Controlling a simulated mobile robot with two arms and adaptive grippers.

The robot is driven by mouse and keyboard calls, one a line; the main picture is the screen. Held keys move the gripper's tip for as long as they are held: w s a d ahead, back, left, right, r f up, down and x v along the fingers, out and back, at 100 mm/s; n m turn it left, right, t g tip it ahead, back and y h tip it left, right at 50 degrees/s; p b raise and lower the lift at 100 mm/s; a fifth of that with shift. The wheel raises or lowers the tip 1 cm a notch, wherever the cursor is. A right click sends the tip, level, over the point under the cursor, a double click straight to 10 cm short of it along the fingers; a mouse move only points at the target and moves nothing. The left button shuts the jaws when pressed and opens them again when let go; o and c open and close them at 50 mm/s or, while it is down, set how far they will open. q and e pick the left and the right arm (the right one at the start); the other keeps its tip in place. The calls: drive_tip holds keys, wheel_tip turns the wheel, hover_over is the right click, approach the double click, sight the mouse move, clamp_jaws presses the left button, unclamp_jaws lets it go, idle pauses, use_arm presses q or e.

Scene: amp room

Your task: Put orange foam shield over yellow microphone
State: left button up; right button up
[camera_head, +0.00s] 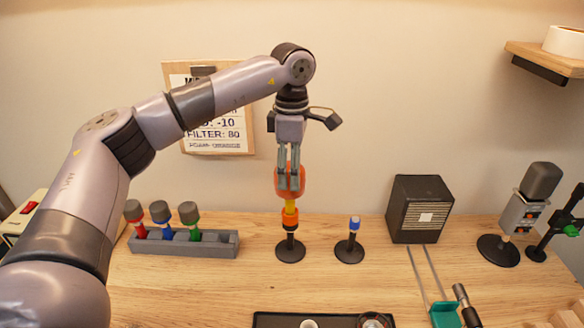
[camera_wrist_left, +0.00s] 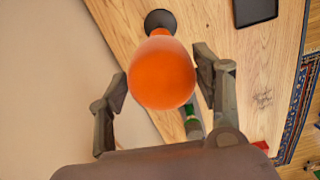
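The orange foam shield (camera_head: 291,190) sits upright on top of the yellow microphone (camera_head: 290,207), which stands on a round black base with an orange collar. My left gripper (camera_head: 289,184) is above the foam with its fingers pointing down and overlapping it in the head view. In the left wrist view the foam (camera_wrist_left: 161,73) lies between the two spread fingers (camera_wrist_left: 160,75), with a narrow gap showing on each side. The foam hides the yellow microphone there. My right gripper is not in view.
A grey rack (camera_head: 184,244) with red, blue and green microphones stands left. A blue-tipped stand (camera_head: 350,246) is close on the right, with a black speaker box (camera_head: 420,209) beyond. A black tray (camera_head: 268,320) lies in front. Bare table separates the stands and tray.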

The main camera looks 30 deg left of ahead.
use_arm(q)
drive_tip(key=o, duration=0.3)
drive_tip(key=shift+o, duration=0.2)
wheel_tip(320, 180, up, 12)
idle(0.5)
drive_tip(key=shift+f, duration=0.1)
idle(0.4)
